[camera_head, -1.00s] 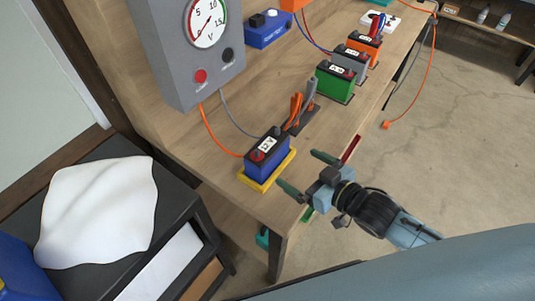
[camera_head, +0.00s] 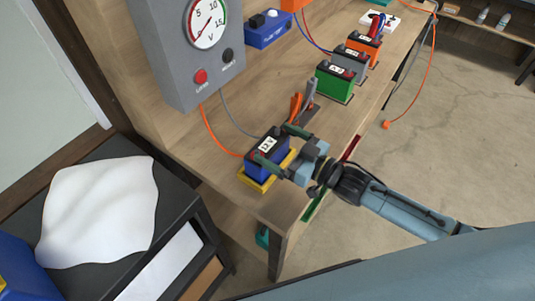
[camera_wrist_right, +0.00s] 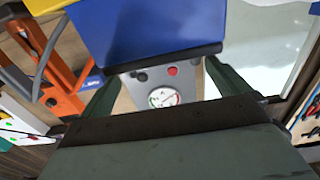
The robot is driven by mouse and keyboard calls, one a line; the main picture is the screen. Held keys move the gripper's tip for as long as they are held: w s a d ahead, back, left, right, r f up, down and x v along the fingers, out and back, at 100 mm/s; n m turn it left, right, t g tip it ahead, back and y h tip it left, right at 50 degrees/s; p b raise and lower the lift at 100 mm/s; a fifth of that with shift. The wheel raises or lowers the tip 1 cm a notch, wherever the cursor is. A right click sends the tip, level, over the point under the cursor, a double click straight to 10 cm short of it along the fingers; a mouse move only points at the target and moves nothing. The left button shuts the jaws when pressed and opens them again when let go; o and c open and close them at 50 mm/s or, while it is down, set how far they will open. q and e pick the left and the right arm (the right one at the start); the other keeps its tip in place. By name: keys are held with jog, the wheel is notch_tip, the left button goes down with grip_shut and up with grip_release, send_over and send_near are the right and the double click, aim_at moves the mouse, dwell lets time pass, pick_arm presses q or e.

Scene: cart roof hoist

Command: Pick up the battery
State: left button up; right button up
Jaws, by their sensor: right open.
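The battery (camera_head: 262,166) is a blue block with a dark top, a white label and a red terminal. It sits in a yellow tray (camera_head: 250,183) near the front edge of the wooden bench. My right gripper (camera_head: 280,145) is open, with one green finger on each side of the battery. In the right wrist view the blue battery (camera_wrist_right: 150,25) fills the top middle between the fingers, and I cannot tell whether they touch it. My left gripper is not in view.
Orange and grey clamps (camera_head: 300,108) stand just behind the battery. A grey voltmeter (camera_head: 190,50) rises at the back left. Green, grey and orange batteries (camera_head: 335,82) line the bench further right. A black cart (camera_head: 180,200) with a white cloth (camera_head: 98,212) stands at left.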

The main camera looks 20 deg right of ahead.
aim_at(261, 141)
jog(key=x, duration=0.5)
jog(key=shift+a, duration=0.25)
jog(key=shift+s, duration=0.1)
jog(key=c, duration=1.7)
jog(key=shift+r, duration=0.25)
jog(key=shift+c, duration=0.6)
